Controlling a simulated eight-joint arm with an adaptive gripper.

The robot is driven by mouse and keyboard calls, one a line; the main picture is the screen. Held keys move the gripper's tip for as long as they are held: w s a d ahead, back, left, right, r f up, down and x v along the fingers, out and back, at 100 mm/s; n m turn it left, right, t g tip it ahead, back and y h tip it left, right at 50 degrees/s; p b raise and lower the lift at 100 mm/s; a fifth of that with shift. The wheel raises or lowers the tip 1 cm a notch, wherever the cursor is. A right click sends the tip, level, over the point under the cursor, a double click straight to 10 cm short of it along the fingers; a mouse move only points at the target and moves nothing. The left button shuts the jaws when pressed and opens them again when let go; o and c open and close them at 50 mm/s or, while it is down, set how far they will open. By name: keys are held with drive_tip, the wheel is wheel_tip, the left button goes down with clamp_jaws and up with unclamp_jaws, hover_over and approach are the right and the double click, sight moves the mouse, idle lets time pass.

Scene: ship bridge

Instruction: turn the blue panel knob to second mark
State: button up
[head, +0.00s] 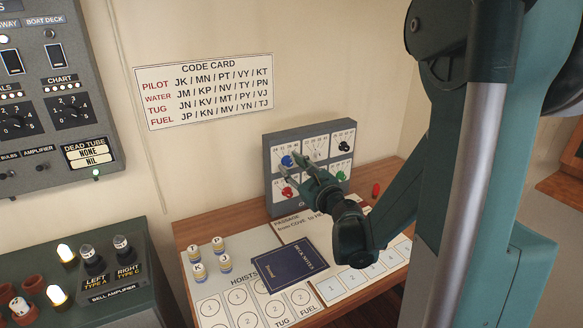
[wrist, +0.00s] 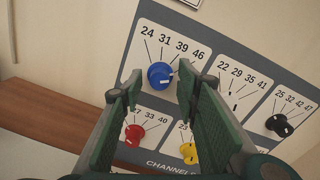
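The blue knob (wrist: 160,75) sits at the upper left of the grey panel (wrist: 232,62), under marks labelled 24, 31, 39 and 46. Its white pointer line shows on its right side; I cannot tell exactly which mark it meets. The blue knob also shows in the head view (head: 287,160). My gripper (wrist: 158,88) is open, with its fingertips to the left and right of the blue knob in the wrist view. Nothing is between the fingers that I can see held. In the head view my gripper (head: 305,168) is close to the panel face.
Red (wrist: 134,133), yellow (wrist: 189,153) and black (wrist: 279,124) knobs are close by on the panel. A green knob (head: 340,176) is at its right.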

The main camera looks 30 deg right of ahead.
drive_tip(key=shift+w, duration=0.15)
drive_tip(key=c, duration=0.9)
